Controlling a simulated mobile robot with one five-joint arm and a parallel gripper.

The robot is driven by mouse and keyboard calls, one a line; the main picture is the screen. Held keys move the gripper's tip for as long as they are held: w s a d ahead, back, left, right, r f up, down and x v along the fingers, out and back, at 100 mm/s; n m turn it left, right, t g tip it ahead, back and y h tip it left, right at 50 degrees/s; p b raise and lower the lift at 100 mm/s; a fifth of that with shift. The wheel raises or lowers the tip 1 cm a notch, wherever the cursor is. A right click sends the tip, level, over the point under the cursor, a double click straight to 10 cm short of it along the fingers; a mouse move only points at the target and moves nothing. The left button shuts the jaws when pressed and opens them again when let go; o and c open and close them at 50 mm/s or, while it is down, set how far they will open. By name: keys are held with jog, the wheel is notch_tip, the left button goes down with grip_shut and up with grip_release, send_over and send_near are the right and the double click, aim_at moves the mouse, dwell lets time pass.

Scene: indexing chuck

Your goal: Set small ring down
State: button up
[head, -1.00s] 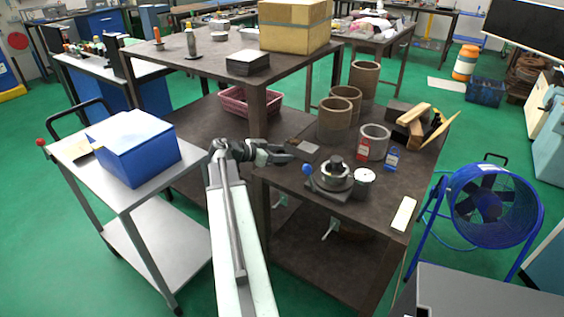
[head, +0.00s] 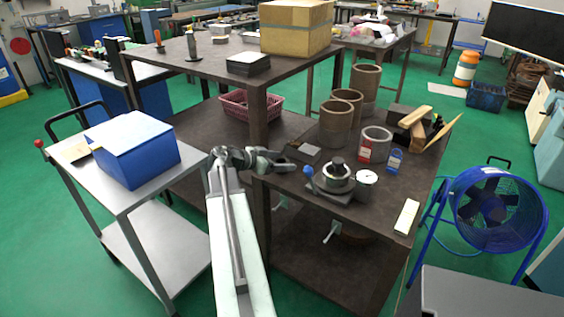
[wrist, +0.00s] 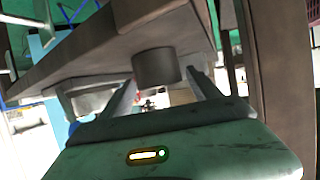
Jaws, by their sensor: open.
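My gripper (head: 286,161) is at the left end of the dark workbench (head: 290,190), left of the chuck (head: 338,180). In the wrist view, which looks upside down, my gripper (wrist: 162,90) has its two fingers spread apart. A short dark cylinder (wrist: 156,67), perhaps the small ring, shows between the fingertips against the bench surface. I cannot tell whether the fingers touch it or how far off it is. In the head view a pale grey ring (head: 376,142) stands behind the chuck. No ring shows clearly at my fingertips there.
Several brown tubes (head: 336,124) stand behind the chuck. A blue-knobbed lever (head: 308,171), a round gauge (head: 367,178) and a blue bottle (head: 394,161) are around it. A flat dark block (head: 303,151) lies just beyond my gripper. A post (head: 258,125) rises close to my arm.

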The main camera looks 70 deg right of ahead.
jog(key=p+v, duration=0.4)
jog(key=v, duration=0.7)
jog(key=shift+w+a, duration=0.3)
jog(key=shift+r, duration=0.1)
jog(key=w+a+f+n+t+y, duration=0.15)
jog(key=w+a+f+n, duration=0.25)
jog(key=w+a, duration=0.4)
jog(key=w+a+f+n+t+y, duration=0.1)
jog(key=w+a+f+n+t, duration=0.3)
jog(key=a, duration=0.5)
jog(key=w+a+f+n+t+y, duration=0.1)
jog(key=w+a+f+n+y, duration=0.15)
jog(key=w+a+n, duration=0.45)
jog(key=w+a+f+n+y, duration=0.1)
jog(key=a+n+y, duration=0.1)
jog(key=a, duration=0.9)
jog(key=w+a+f+n+t+y, duration=0.1)
jog(key=a+n, duration=0.4)
jog(key=a, duration=0.6)
jog(key=w+a+f+n+y, duration=0.2)
jog(key=w+a+n, duration=0.1)
jog(key=a, duration=0.9)
jog(key=shift+y, duration=0.4)
jog(key=shift+w+f+t, duration=0.1)
jog(key=shift+t, duration=0.15)
